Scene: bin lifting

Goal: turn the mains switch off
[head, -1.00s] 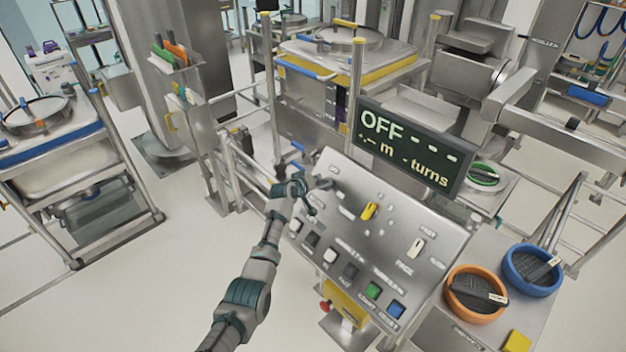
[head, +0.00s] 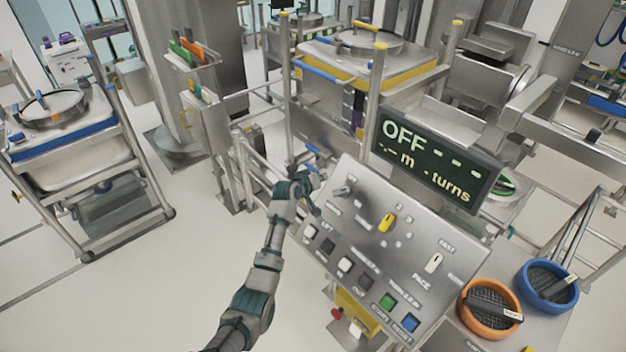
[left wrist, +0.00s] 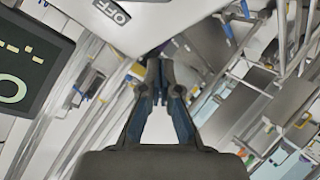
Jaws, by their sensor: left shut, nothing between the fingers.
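The sloped control panel (head: 400,245) carries a grey switch (head: 342,191) at its upper left, apparently the mains switch. Its label is too small to read. The dark display (head: 435,160) above the panel reads OFF, with dashes beside "m" and "turns". My left gripper (head: 318,190) is just off the panel's upper left edge, beside the grey switch and apart from it. In the left wrist view its fingers (left wrist: 160,78) are together and empty. An OFF label (left wrist: 112,12) shows on the panel there, but the switch itself is out of that view. My right gripper is not in view.
A yellow knob (head: 387,222), a white pace switch (head: 433,263) and several push buttons share the panel. A red stop button (head: 337,313) sits below it. Orange (head: 490,308) and blue (head: 548,285) round bowls stand at the right. Rails (head: 250,175) stand behind my left gripper.

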